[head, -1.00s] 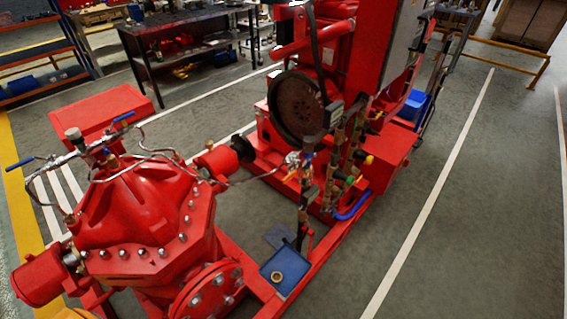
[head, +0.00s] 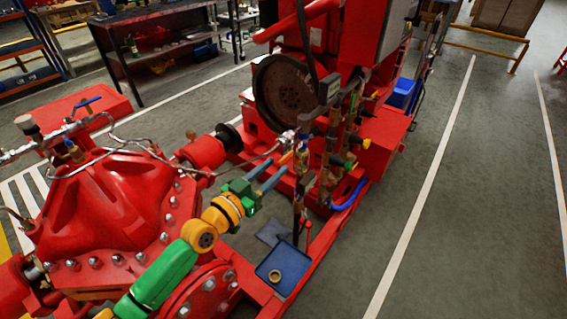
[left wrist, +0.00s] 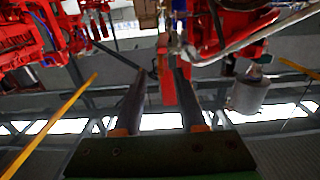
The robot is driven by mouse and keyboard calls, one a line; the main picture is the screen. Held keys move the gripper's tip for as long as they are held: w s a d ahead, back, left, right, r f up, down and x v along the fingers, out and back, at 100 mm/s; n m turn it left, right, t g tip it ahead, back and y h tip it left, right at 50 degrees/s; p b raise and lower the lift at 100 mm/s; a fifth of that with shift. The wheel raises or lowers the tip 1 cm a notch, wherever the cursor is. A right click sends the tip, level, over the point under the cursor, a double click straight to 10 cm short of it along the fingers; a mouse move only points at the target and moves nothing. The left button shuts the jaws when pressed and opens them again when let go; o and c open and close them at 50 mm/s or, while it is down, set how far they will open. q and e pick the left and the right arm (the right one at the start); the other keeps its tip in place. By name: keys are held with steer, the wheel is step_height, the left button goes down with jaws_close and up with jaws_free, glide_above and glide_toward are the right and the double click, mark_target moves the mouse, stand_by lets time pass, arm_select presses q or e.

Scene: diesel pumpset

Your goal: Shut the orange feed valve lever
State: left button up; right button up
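My left gripper (head: 282,166) reaches in from the lower left in the head view, its two blue-grey fingers apart. Its tips are close to the upright valve pipe (head: 299,212) in front of the red engine. A small orange part, likely the orange feed valve lever (head: 285,158), shows by the fingertips and is partly hidden by them. In the left wrist view the gripper (left wrist: 160,75) has a gap between its fingers. A red piece (left wrist: 167,88) shows in that gap; I cannot tell whether it is touched. My right gripper is not in view.
A blue tray (head: 283,268) lies below. The red pump casing (head: 105,205) and thin metal tubes are at left. The floor at right is clear.

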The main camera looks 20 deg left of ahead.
mark_target(278, 165)
arm_select(q)
steer(key=x, duration=0.4)
steer(key=shift+w+d, duration=0.1)
steer(key=shift+w, duration=0.25)
steer(key=shift+c, duration=0.2)
jaws_close()
steer(key=shift+f, duration=0.1)
stand_by(0.8)
